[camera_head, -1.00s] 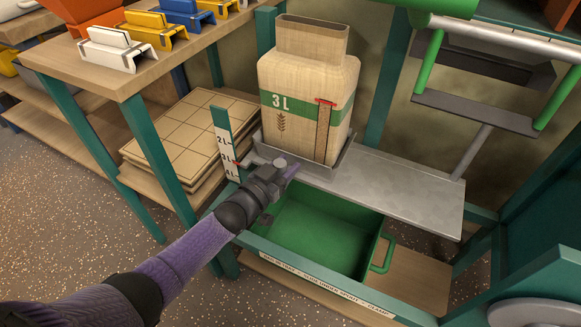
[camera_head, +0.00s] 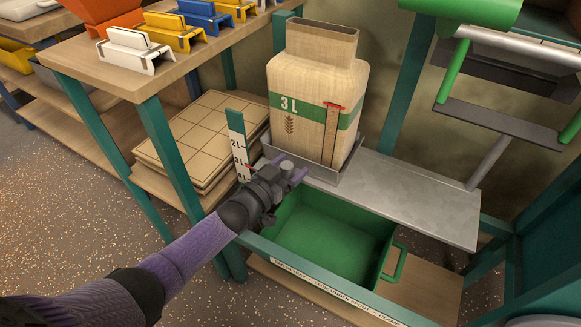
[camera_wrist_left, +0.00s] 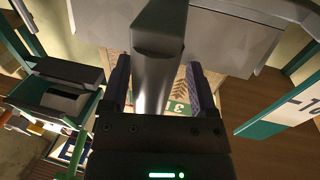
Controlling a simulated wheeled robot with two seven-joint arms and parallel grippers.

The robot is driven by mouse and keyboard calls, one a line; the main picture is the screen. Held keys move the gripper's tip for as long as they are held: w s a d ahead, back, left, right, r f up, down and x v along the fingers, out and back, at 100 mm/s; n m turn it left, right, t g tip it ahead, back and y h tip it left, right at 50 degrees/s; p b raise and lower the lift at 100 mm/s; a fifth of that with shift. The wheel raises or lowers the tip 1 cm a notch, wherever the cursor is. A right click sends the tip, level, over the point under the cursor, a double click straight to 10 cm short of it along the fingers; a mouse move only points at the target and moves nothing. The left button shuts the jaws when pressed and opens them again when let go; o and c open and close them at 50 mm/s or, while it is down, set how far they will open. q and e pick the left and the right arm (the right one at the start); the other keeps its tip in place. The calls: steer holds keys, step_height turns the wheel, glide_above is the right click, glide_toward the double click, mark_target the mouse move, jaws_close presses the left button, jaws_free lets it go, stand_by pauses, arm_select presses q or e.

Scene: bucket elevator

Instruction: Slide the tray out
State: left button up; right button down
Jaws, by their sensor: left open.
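A shallow grey metal tray (camera_head: 334,181) sits on the metal shelf and holds a tan 3 L sack (camera_head: 312,117) with a green band. My left gripper (camera_head: 296,172) is at the tray's front left edge, with its purple fingers apart. In the left wrist view, a grey metal bar (camera_wrist_left: 160,70) stands between the open fingers of my left gripper (camera_wrist_left: 158,85). I cannot tell whether the fingers touch it. Part of the sack shows behind. My right gripper is not in view.
The metal shelf (camera_head: 420,195) is bare to the right of the tray. A green bin (camera_head: 330,240) sits below it. A scale post (camera_head: 238,145) stands just left of my gripper. A table (camera_head: 110,72) with coloured brackets is at the left.

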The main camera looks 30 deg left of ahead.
arm_select(q)
steer(key=shift+s, duration=0.1)
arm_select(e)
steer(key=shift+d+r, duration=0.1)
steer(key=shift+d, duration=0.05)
arm_select(q)
steer(key=p+v, duration=0.5)
steer(key=v, duration=0.4)
steer(key=shift+s, duration=0.35)
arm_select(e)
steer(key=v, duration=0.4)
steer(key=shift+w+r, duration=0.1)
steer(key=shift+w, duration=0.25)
arm_select(q)
steer(key=shift+a, duration=0.1)
